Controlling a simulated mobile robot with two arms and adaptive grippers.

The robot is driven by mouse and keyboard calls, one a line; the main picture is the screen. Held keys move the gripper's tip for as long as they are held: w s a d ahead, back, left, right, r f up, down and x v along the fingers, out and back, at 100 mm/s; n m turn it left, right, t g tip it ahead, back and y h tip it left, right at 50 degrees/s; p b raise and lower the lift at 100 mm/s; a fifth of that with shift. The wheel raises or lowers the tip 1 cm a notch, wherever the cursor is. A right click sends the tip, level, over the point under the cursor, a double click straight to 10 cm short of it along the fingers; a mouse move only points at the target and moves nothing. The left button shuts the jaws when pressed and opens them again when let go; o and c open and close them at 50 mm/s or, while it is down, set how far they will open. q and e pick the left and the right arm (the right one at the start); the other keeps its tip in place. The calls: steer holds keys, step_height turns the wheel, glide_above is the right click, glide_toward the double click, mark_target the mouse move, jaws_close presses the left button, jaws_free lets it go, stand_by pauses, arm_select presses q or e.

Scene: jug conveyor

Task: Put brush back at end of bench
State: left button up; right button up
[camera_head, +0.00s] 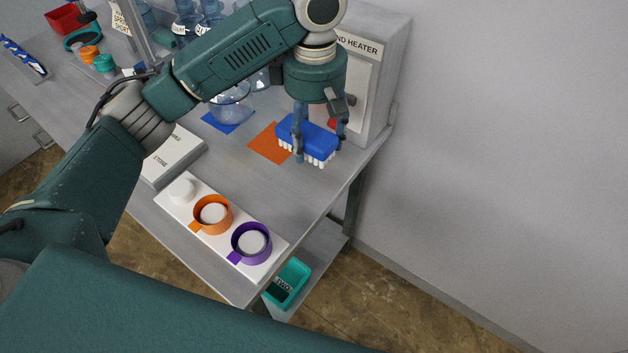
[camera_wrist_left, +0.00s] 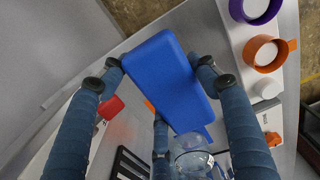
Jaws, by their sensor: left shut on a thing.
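The brush (camera_head: 308,138) has a blue back and white bristles pointing down. My left gripper (camera_head: 319,128) is shut on it, above the bench near the orange mat and the heater. In the left wrist view the brush's blue back (camera_wrist_left: 160,75) lies between the fingers of the left gripper (camera_wrist_left: 158,95). Whether the bristles touch the bench (camera_head: 325,192) is hard to tell. The end of the bench is at the lower right in the head view, with bare surface near the brush. My right gripper does not show.
The heater (camera_head: 375,85) stands close behind the brush. An orange mat (camera_head: 268,145) and a glass vessel (camera_head: 231,105) on a blue mat are to the left. A white rack with an orange ring (camera_head: 212,228) and a purple ring (camera_head: 251,258) lies at the front. A teal bin (camera_head: 288,284) sits below.

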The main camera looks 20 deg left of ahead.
mark_target(314, 191)
arm_select(q)
steer(key=f, duration=0.4)
steer(key=f+p, duration=0.1)
steer(key=f, duration=0.2)
steer(key=shift+s, duration=0.25)
steer(key=f, duration=0.3)
steer(key=shift+w+f, duration=0.1)
steer(key=shift+w, duration=0.1)
steer(key=shift+f+p, duration=0.3)
steer(key=shift+f, duration=0.4)
step_height(314, 191, down, 4)
steer(key=shift+r+p, duration=0.25)
steer(key=shift+p, duration=0.05)
steer(key=shift+f, duration=0.2)
steer(key=shift+s, duration=0.15)
steer(key=o, duration=1)
steer(key=shift+f, duration=0.1)
steer(key=shift+o, duration=1)
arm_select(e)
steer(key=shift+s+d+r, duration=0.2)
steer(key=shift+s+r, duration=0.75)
